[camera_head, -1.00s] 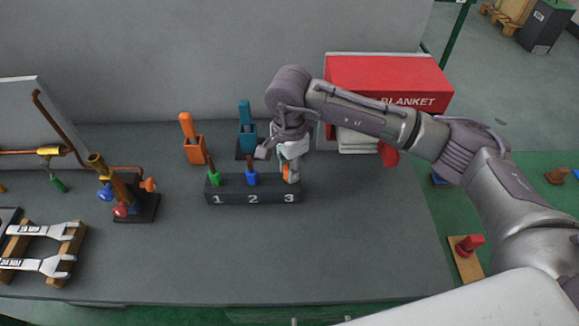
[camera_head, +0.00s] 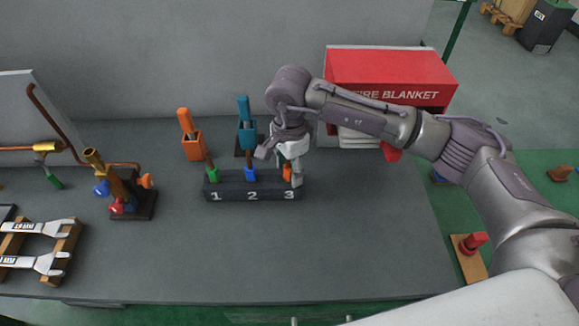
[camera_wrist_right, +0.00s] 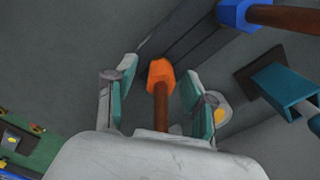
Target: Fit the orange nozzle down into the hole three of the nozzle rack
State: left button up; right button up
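The orange nozzle (camera_head: 287,172) stands at the hole marked 3, at the right end of the dark nozzle rack (camera_head: 225,194). In the right wrist view its orange hex part (camera_wrist_right: 160,73) is against the rack and its brown stem points toward my palm. How deep it sits is hidden. My right gripper (camera_head: 283,170) is open around the nozzle, with a visible gap between the stem and both finger pads. A green nozzle (camera_head: 211,174) stands at 1 and a blue nozzle (camera_head: 250,174) at 2. My left gripper is not in view.
An orange holder (camera_head: 193,146) and a teal holder (camera_head: 247,134) stand behind the rack. A red fire blanket box (camera_head: 385,75) is behind my right arm. A brass valve assembly (camera_head: 120,190) and wrenches (camera_head: 38,228) lie left. The table front is clear.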

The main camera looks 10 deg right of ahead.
notch_tip(320, 180, up, 12)
dwell(0.6)
dwell(0.4)
